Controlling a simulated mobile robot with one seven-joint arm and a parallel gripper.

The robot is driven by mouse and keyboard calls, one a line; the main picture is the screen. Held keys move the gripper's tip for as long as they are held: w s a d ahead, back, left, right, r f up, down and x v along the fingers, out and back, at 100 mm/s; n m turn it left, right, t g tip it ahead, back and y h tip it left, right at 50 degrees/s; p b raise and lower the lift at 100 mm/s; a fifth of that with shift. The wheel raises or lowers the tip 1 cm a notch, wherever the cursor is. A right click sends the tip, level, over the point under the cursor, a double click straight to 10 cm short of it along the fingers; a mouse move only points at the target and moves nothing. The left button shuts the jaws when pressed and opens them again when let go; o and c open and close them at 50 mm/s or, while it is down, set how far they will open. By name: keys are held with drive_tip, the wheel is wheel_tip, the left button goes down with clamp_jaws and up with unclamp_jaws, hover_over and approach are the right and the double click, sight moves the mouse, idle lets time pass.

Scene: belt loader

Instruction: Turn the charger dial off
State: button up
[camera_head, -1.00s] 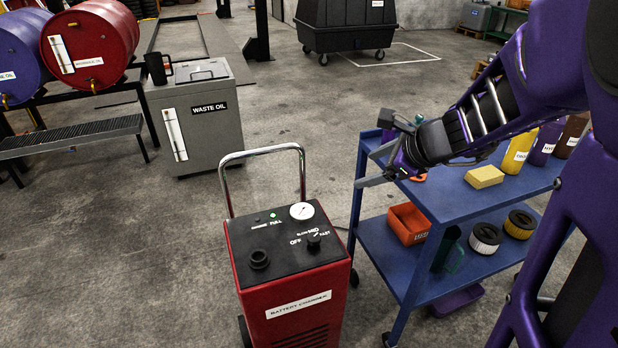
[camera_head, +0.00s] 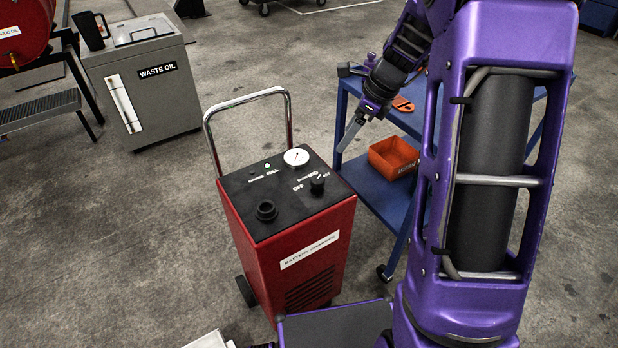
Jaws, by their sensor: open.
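The red battery charger (camera_head: 290,245) stands upright on the floor, with a black top panel and a chrome handle behind it. The black charger dial (camera_head: 317,184) is at the right of the panel, beside the printed OFF, SLOW, MED and FAST marks. The dial's pointer looks turned toward the FAST side, though it is small. My gripper (camera_head: 352,110) is open and empty, up and to the right of the dial, in front of the blue cart. It does not touch the charger. One finger shows clearly; the other is partly hidden.
A round black knob (camera_head: 267,210) and a white gauge (camera_head: 296,157) share the panel. The blue cart (camera_head: 378,195) with an orange bin (camera_head: 393,157) stands close to the charger's right. A grey waste oil box (camera_head: 145,85) is behind left. Floor left of the charger is clear.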

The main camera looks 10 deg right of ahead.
sight(318, 179)
drive_tip(key=b+x, duration=0.3)
drive_tip(key=x, duration=1.4)
drive_tip(key=shift+f, duration=0.35)
drive_tip(key=shift+d, duration=0.1)
clamp_jaws()
